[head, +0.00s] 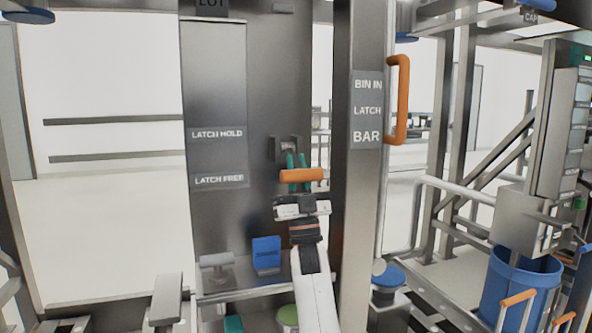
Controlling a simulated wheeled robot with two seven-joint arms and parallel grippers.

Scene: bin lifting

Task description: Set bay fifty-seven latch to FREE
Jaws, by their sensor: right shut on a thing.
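The latch's orange handle (302,175) is in the middle of the head view, in front of the dark grey bay panel. It appears about level with the LATCH FREE label (219,180) and below the LATCH HOLD label (217,133). Two thin teal strips (292,163) rise behind it toward a dark latch block (285,149). My right gripper (302,190) comes up from below and is shut on the handle; its fingertips are mostly hidden. My left gripper is not in view.
A metal post (360,230) with a BIN IN LATCH BAR sign (367,110) and an orange upright handle (399,98) stands close right of my arm. A blue block (266,254) sits low on the panel. A blue bin (517,285) stands at the lower right.

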